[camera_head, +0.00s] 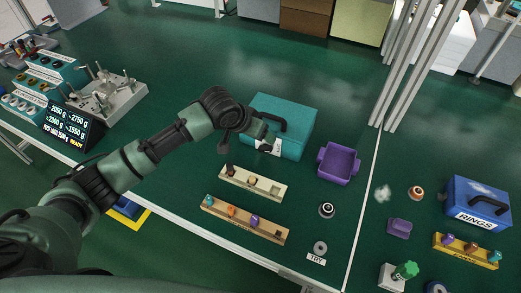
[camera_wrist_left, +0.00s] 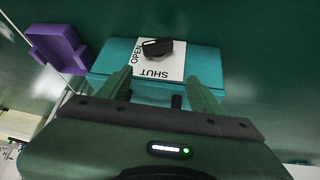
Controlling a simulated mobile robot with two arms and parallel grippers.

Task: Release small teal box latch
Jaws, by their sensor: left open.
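The small teal box (camera_head: 295,113) stands on the green bench in the head view, with a dark handle on top. In the left wrist view the teal box (camera_wrist_left: 207,66) shows a white label (camera_wrist_left: 172,72) reading OPEN and SHUT. A black latch (camera_wrist_left: 157,46) sits on this label; I cannot tell surely which word it points to. My left gripper (camera_head: 266,144) is at the front of the box. In the wrist view my left gripper (camera_wrist_left: 159,78) is open, its green fingers either side of the label, with nothing between them. My right gripper is not in view.
A purple tray (camera_head: 325,173) stands right of the box. A cream rack (camera_head: 236,186) and a wooden rack (camera_head: 240,222) with coloured pieces lie in front. A blue RINGS box (camera_head: 478,198) is further right. Metal posts (camera_head: 407,65) rise behind. Bench behind the box is clear.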

